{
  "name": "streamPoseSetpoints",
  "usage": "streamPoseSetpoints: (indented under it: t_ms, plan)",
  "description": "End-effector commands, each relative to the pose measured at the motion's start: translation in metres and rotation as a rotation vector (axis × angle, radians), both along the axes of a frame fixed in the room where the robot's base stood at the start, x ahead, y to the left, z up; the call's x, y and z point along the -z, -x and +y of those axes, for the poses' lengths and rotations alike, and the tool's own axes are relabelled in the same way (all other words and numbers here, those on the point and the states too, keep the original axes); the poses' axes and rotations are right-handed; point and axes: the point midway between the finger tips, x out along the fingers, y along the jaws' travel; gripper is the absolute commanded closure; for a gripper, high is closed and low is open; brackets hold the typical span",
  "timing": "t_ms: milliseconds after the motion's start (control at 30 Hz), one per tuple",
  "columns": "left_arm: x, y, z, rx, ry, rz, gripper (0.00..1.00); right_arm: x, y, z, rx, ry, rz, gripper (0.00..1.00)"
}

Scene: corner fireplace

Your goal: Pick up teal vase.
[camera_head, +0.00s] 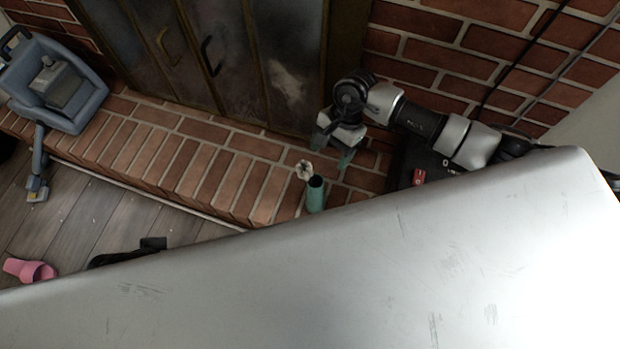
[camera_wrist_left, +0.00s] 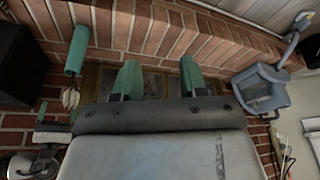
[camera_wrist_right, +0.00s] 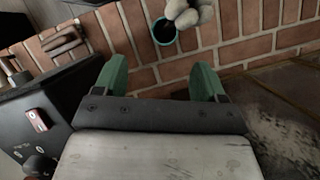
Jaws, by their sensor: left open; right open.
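The teal vase (camera_head: 316,196) stands upright on the brick hearth (camera_head: 215,165), near its front edge. Its dark opening and teal rim (camera_wrist_right: 157,45) show in the right wrist view, beyond and roughly between the fingertips. A pale flower-like piece (camera_head: 304,170) is beside its top. My right gripper (camera_head: 332,152) is open and empty, behind and slightly right of the vase in the head view, not touching it. My left gripper (camera_wrist_left: 159,76) is open and empty; the vase (camera_wrist_left: 77,50) shows to its left in the left wrist view. The vase's base is partly hidden in the head view.
A black box with a red switch (camera_head: 418,177) stands right of the vase, close to my right gripper. Dark metal fireplace doors (camera_head: 215,60) are behind the hearth. A blue-grey appliance (camera_head: 52,85) stands at the left. A pink cup-like object (camera_head: 30,270) lies on the floor.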

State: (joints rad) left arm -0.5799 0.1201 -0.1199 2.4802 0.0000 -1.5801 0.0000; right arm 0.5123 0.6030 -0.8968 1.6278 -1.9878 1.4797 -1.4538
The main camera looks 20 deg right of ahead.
Motion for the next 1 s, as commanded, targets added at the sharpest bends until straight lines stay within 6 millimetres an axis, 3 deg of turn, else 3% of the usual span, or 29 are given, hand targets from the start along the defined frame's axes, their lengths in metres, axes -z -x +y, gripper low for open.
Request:
streamPoseSetpoints:
  t_ms: [167,767,1000]
  plan:
    - [0.002,0.0,0.0,0.0,0.0,0.001,0.58,0.008,0.002,0.003,0.001,-0.002,0.003,0.29]
    - [0.021,-0.002,0.0,0.0,0.002,-0.011,0.58,0.087,0.014,0.028,0.002,-0.002,0.004,0.29]
    - [0.015,-0.022,-0.007,0.011,0.026,-0.132,0.58,0.102,0.018,0.033,0.0,-0.001,0.001,0.29]
